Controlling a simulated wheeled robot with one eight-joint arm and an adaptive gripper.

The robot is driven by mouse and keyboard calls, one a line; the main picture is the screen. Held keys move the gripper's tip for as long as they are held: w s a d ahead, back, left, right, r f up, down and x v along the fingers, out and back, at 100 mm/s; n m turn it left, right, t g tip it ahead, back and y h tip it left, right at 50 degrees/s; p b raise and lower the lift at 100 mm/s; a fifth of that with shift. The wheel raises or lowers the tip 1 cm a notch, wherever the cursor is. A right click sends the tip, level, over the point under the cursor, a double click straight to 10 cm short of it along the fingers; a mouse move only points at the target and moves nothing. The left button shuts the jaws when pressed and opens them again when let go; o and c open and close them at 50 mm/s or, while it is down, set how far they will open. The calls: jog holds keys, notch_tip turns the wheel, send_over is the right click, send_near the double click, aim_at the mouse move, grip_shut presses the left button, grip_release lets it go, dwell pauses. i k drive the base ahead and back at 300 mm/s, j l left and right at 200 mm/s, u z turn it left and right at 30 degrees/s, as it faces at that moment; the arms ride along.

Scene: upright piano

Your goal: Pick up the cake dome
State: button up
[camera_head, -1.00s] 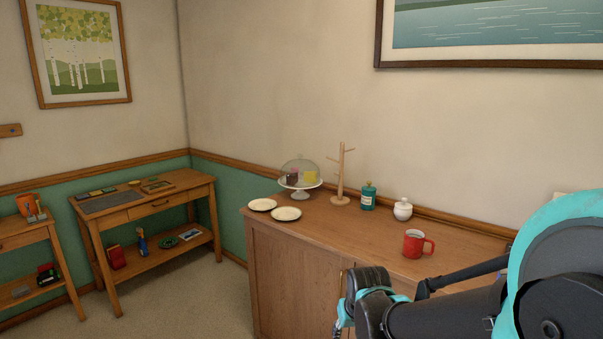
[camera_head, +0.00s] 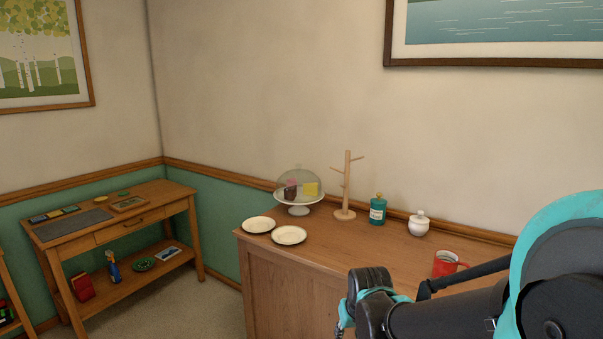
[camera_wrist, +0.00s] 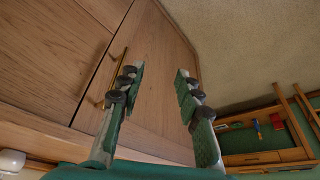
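The clear cake dome (camera_head: 299,181) sits on a white footed cake stand (camera_head: 299,210) on the wooden cabinet top, near its back left part. Through the dome I see a dark piece with pink on top and a yellow piece. My gripper shows in the wrist view (camera_wrist: 161,95) with its two fingers spread apart and nothing between them. It faces the wooden cabinet doors (camera_wrist: 150,50). In the head view my arm is at the lower right, well apart from the dome. The dome is not in the wrist view.
Two white plates (camera_head: 289,235) lie in front of the stand. A wooden mug tree (camera_head: 346,190), a teal canister (camera_head: 377,210), a white lidded jar (camera_head: 419,223) and a red mug (camera_head: 446,263), partly hidden by my arm, stand to its right. A side table (camera_head: 150,218) is at the left.

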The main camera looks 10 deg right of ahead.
aim_at(299, 186)
jog(key=i+j+z, duration=0.2)
jog(key=j, duration=0.25)
jog(key=i+j+z, duration=0.2)
jog(key=j, duration=0.3)
jog(key=i+j+z, duration=0.2)
jog(key=j, duration=0.3)
jog(key=j+z, duration=0.2)
jog(key=j, duration=0.3)
jog(key=i+j+z, duration=0.2)
jog(key=j, duration=0.4)
jog(key=k+l, duration=0.05)
